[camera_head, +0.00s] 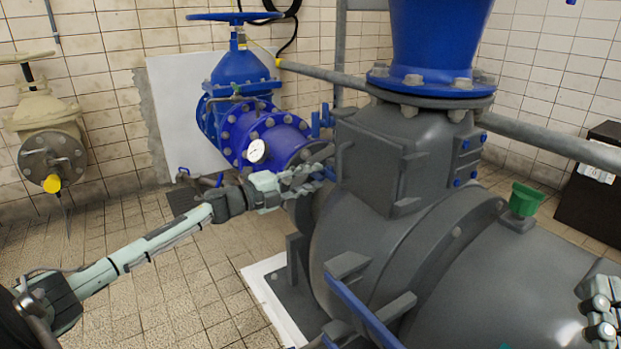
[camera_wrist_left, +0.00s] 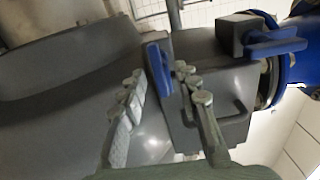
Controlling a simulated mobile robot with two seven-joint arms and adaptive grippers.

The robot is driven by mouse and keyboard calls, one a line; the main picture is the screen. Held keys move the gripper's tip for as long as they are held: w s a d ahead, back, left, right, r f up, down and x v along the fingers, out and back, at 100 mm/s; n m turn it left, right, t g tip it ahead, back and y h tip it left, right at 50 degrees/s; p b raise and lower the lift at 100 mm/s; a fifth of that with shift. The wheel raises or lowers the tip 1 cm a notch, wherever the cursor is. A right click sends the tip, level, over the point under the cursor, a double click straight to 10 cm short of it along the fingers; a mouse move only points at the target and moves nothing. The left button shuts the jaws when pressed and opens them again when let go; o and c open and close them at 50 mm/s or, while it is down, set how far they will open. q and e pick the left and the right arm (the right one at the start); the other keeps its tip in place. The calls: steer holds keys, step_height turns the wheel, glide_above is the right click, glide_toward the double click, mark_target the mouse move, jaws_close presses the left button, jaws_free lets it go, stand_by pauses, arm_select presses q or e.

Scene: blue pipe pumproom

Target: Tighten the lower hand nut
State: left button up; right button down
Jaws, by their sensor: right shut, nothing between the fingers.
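The lower hand nut, a blue winged piece (camera_wrist_left: 159,70), shows between the fingertips in the left wrist view. In the head view only a bit of blue (camera_head: 329,173) shows there, mostly hidden by my left gripper. My left gripper (camera_head: 318,176) is at the left side of the grey pump body; its fingers (camera_wrist_left: 160,78) are apart on either side of the nut. I cannot tell whether they touch it. The upper hand nut (camera_head: 320,120) is above, also seen in the left wrist view (camera_wrist_left: 275,42). My right gripper (camera_head: 600,308) is shut and empty at the right edge, partly cut off.
The big grey pump housing (camera_head: 375,230) fills the middle and right, with a blue pipe (camera_head: 435,40) on top. A green cap (camera_head: 524,199) sits on the housing. Tiled floor (camera_head: 190,290) lies open at left.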

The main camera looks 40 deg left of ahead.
arm_select(q)
steer(key=v, duration=1.2)
stand_by(0.6)
